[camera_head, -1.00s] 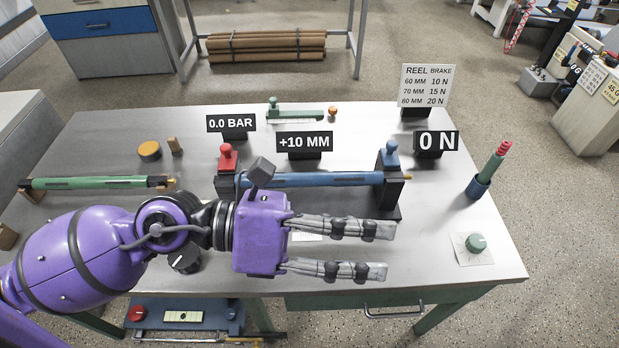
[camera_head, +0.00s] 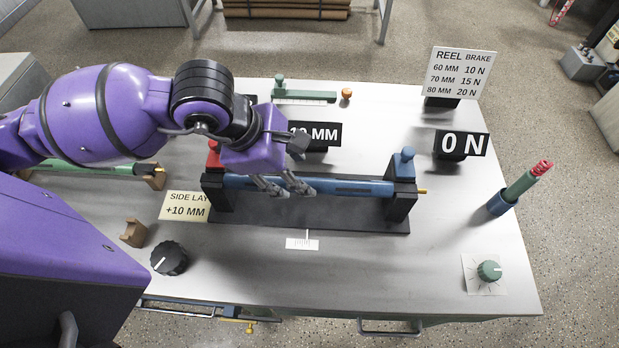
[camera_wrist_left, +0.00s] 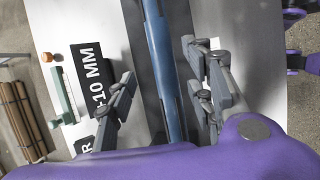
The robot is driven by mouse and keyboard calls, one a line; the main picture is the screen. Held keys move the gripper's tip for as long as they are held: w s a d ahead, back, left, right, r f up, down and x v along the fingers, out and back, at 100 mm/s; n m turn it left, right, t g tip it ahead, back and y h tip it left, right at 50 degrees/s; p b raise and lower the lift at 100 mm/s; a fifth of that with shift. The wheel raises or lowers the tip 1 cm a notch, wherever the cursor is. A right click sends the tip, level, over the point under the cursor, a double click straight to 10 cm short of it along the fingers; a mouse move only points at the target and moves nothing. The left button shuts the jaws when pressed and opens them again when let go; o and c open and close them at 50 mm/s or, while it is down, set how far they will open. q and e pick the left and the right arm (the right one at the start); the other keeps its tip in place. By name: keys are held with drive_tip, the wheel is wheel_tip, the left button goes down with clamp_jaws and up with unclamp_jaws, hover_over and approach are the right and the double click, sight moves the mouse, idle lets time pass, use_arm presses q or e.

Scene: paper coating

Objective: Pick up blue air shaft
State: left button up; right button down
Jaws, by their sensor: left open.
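The blue air shaft (camera_head: 345,188) lies level across two black stands on a dark base plate (camera_head: 330,215). A red knob tops the left stand and a blue knob tops the right one. My left gripper (camera_head: 288,187) is above the shaft's left-middle part, pointing down at it. In the left wrist view the gripper (camera_wrist_left: 160,95) is open, and the shaft (camera_wrist_left: 163,60) runs between its two fingers. I cannot tell whether a finger touches it. My right gripper is not in view.
A green shaft (camera_head: 90,168) lies on the table's left. A green-and-red rod stands in a blue holder (camera_head: 501,203) at the right. Signs (camera_head: 462,145) stand behind the stands. A black dial (camera_head: 169,258) and a green knob (camera_head: 489,271) are in front.

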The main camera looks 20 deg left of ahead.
use_arm(q)
drive_tip(key=x, duration=0.4)
drive_tip(key=shift+s+d+f, duration=0.15)
drive_tip(key=shift+d+f, duration=0.1)
drive_tip(key=shift+f, duration=0.2)
clamp_jaws()
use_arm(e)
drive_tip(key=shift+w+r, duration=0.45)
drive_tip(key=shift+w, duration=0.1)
